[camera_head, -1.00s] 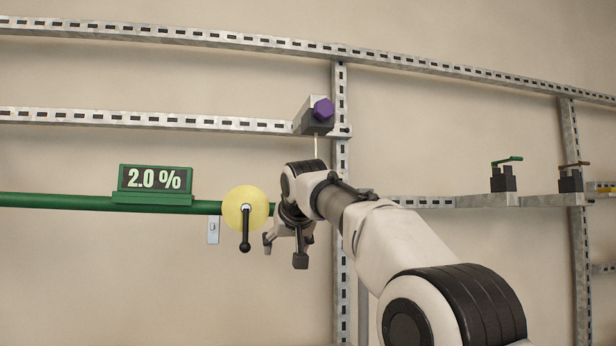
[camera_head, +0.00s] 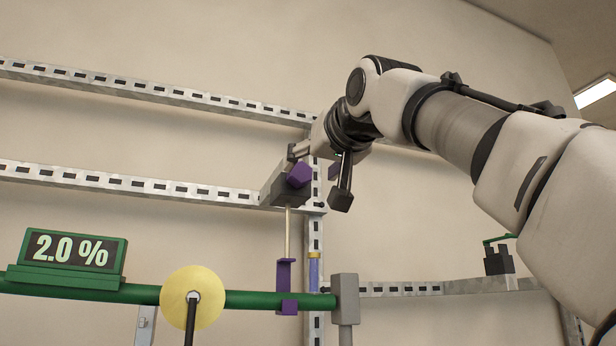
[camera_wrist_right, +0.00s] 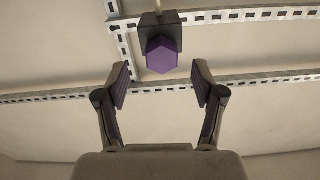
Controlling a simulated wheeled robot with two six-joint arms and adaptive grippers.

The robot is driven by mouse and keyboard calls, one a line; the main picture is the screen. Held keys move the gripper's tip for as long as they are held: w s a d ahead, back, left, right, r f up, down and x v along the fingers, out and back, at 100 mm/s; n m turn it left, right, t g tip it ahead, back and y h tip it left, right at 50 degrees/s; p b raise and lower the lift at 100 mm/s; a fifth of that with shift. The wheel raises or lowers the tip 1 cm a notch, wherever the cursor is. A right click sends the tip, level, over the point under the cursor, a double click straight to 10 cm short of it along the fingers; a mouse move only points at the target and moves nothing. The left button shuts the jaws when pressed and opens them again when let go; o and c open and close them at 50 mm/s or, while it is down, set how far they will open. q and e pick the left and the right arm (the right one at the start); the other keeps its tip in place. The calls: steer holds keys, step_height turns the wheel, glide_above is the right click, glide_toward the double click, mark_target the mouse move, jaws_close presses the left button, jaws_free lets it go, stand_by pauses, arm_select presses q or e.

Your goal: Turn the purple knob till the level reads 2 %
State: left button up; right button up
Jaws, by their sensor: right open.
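The purple knob (camera_head: 299,174) sits on the front of a dark grey block (camera_head: 283,190) on the rail. A thin rod runs down from the block to a purple bracket (camera_head: 286,280) at the green pipe. The green display (camera_head: 73,250) reads 2.0 %. My right gripper (camera_head: 318,176) is open and empty close to the knob in the head view. In the right wrist view the knob (camera_wrist_right: 161,55) lies ahead, between and beyond the open fingertips (camera_wrist_right: 160,75), with no contact visible there. My left gripper is in neither view.
A yellow disc (camera_head: 180,296) with a black handle is on the green pipe (camera_head: 245,299). Slotted metal rails (camera_head: 130,183) cross the wall. A green-handled valve (camera_head: 498,262) stands at the right, partly behind my right arm.

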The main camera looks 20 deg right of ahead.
mark_target(303, 177)
steer(key=w+p, duration=0.1)
steer(key=w+r+p, duration=0.1)
steer(key=shift+w+a+r+p, duration=0.1)
steer(key=shift+w+a+p, duration=0.05)
steer(key=shift+w+p, duration=0.2)
steer(key=w, duration=0.1)
steer(key=w+f+p, duration=0.1)
steer(key=w, duration=0.1)
steer(key=shift+a+f, duration=0.1)
steer(key=shift+w+f, duration=0.2)
steer(key=shift+w, duration=0.05)
steer(key=shift+s+r, duration=0.1)
steer(key=shift+s, duration=0.25)
steer(key=shift+c, duration=0.3)
steer(key=shift+s+r, duration=0.1)
steer(key=shift+s, duration=0.25)
steer(key=c, duration=1.1)
steer(key=shift+n, duration=0.8)
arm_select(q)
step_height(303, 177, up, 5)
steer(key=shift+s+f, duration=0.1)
